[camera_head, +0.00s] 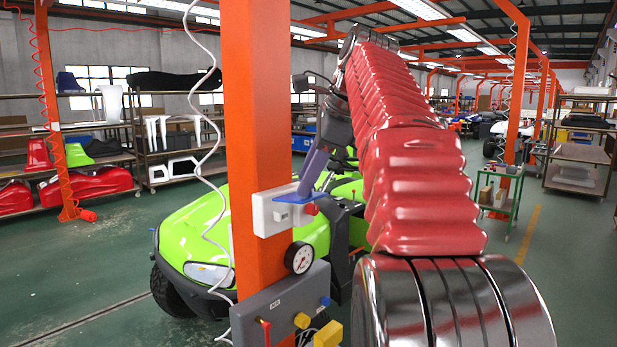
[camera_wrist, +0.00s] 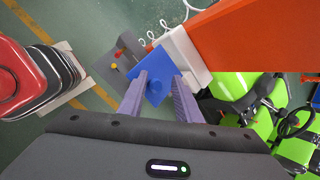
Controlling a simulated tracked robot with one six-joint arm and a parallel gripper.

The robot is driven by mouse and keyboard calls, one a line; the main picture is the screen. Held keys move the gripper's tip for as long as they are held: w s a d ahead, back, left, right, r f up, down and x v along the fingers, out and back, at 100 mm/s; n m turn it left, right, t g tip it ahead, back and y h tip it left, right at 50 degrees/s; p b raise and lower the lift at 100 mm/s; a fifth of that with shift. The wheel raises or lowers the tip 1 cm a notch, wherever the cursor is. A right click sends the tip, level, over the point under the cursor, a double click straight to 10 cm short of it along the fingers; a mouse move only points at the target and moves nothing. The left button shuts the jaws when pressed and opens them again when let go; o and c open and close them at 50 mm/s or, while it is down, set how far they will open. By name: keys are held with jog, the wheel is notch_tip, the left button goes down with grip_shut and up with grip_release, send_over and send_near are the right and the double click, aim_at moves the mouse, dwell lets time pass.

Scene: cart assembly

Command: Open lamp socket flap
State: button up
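The white socket box (camera_head: 268,214) is fixed to the orange pillar. Its blue flap (camera_head: 290,199) sticks out from the box roughly level, so it stands open. In the wrist view the flap (camera_wrist: 158,62) shows as a blue square beside the white box (camera_wrist: 188,55), with a round blue knob on its face. My gripper (camera_head: 307,188) points down at the flap from above. Its two purple fingers (camera_wrist: 160,78) are apart, one on each side of the knob, with a visible gap. Whether the fingertips touch the flap I cannot tell.
Below the box are a round gauge (camera_head: 299,257) and a grey panel (camera_head: 285,302) with coloured valves. A white coiled cable (camera_head: 203,130) hangs left of the orange pillar (camera_head: 258,110). A green cart (camera_head: 190,235) stands behind it. Shelves (camera_head: 85,125) line the left wall.

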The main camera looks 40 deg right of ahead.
jog(key=shift+o, duration=1.2)
jog(key=shift+w+a+f, duration=0.1)
jog(key=shift+w+f, duration=0.15)
jog(key=shift+f, duration=0.05)
jog(key=shift+r, duration=0.15)
jog(key=v, duration=0.7)
jog(key=shift+s+d, duration=0.2)
jog(key=shift+r, duration=0.1)
